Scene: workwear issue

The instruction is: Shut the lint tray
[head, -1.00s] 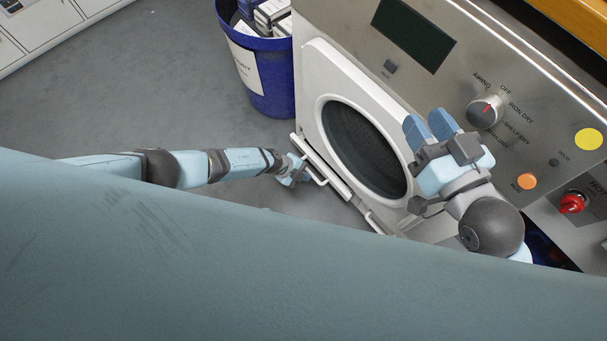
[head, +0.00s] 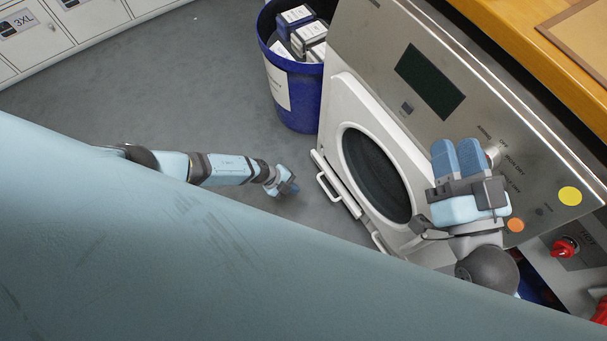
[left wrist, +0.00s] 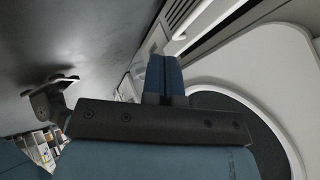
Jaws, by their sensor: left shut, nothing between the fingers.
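The lint tray (head: 342,183) is the low, pale strip along the bottom of the dryer's front in the head view. A bar handle (head: 326,189) sticks out from its left part.
The dryer's white door (head: 352,105) with its round dark window is shut above the tray. A second handle (head: 379,242) sits further right along the bottom. A blue bin (head: 300,100) of boxes stands left of the dryer. The grey floor (head: 200,90) is clear.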

